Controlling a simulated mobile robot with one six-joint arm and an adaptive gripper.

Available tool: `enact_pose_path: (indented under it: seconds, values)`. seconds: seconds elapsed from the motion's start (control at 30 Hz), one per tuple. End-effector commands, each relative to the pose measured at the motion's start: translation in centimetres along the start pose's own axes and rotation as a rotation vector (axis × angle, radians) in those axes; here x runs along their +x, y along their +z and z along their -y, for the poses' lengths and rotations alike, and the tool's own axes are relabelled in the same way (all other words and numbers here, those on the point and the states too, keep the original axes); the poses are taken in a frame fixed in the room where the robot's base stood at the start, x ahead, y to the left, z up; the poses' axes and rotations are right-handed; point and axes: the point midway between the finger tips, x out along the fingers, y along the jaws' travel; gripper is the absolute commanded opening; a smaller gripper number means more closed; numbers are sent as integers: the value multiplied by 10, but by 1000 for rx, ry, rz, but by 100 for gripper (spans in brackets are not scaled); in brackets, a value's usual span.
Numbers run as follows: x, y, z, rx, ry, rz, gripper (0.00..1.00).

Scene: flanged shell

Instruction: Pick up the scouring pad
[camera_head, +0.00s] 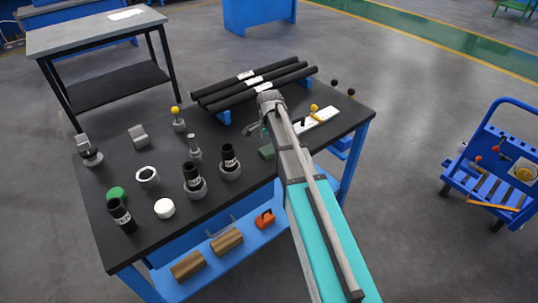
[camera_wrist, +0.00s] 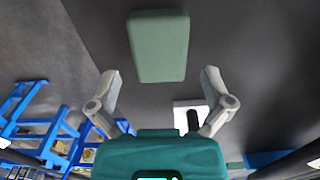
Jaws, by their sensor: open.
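The scouring pad (camera_head: 266,152) is a flat green rectangular block lying on the black table top, near its front edge in the head view. In the wrist view the pad (camera_wrist: 159,46) lies at the upper middle, beyond the fingertips and roughly centred between them. My gripper (camera_wrist: 161,78) is open, with its two grey fingers spread wider than the pad and nothing between them. In the head view my gripper (camera_head: 256,130) is small and partly hidden by my arm, close to the pad on its far side. I cannot tell its exact height above the table.
Black rods (camera_head: 252,82) lie on blue supports at the back. A white plate (camera_head: 318,120) with a yellow-knobbed part is to the right. Dark cylinders in grey flanges (camera_head: 230,165) stand left of the pad. A blue cart (camera_head: 495,165) stands on the floor at right.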

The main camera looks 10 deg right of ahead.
Motion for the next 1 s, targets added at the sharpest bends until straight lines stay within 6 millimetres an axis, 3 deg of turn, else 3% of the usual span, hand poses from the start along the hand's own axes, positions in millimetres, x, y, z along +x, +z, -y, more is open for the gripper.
enact_pose_path:
  seconds: [0.4,1.0]
  values:
    - [32,2,0,0,0,0,100]
    - [35,2,0,0,0,0,100]
